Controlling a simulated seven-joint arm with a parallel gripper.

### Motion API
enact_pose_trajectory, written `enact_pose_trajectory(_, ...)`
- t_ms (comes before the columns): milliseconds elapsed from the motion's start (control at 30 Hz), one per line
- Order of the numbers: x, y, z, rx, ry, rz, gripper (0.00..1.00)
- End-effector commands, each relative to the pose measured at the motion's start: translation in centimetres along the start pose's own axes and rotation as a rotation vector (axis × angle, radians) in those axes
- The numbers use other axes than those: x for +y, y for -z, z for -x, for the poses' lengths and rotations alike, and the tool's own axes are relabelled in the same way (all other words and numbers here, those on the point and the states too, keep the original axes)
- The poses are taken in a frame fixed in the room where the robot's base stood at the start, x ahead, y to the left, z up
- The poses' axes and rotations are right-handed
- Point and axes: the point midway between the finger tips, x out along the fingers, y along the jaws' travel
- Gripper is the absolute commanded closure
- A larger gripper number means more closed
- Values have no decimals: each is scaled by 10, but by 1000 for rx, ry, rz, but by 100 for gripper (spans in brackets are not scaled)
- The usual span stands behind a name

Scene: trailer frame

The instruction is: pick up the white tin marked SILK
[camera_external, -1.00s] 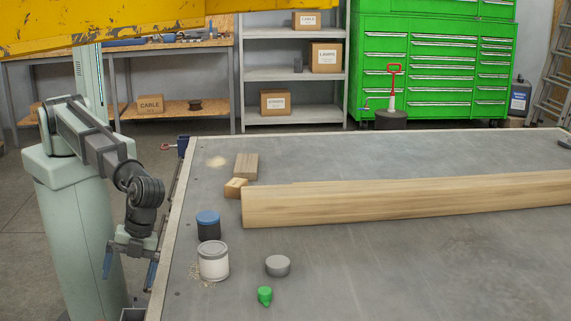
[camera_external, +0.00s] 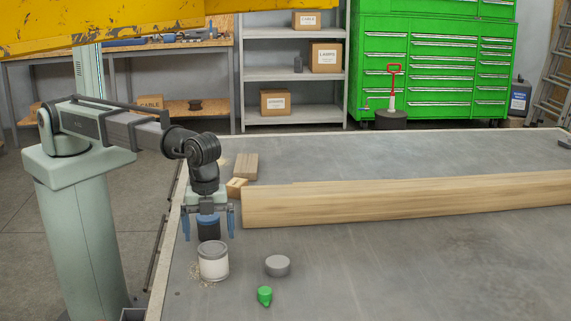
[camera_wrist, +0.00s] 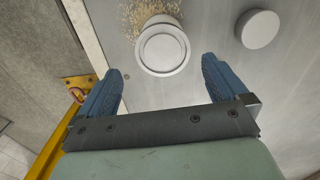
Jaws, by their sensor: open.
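A white tin (camera_external: 213,264) with a grey lid stands upright near the table's left edge; no lettering on it is readable. It also shows from above in the wrist view (camera_wrist: 162,46), just beyond my fingertips. My gripper (camera_external: 208,224) points down with its blue fingers spread apart. In the wrist view my gripper (camera_wrist: 163,68) is open with nothing between the fingertips. In the outside view the fingers appear on either side of a dark tin (camera_external: 208,232) with a blue lid, behind the white tin. Their height above it is unclear.
A grey round lid-like disc (camera_external: 277,265) and a small green object (camera_external: 264,295) lie right of the white tin. A long wooden beam (camera_external: 400,200) and wood blocks (camera_external: 246,166) lie behind. Sawdust (camera_wrist: 140,15) surrounds the white tin's base. The front right table is clear.

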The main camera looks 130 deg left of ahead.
Motion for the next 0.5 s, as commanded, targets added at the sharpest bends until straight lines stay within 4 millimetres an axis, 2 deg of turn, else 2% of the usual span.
enact_pose_trajectory(33,0,0,-8,-2,-2,0,0)
enact_pose_trajectory(200,0,0,-25,0,-1,0,0)
enact_pose_trajectory(500,-1,-1,-35,0,-1,1,0)
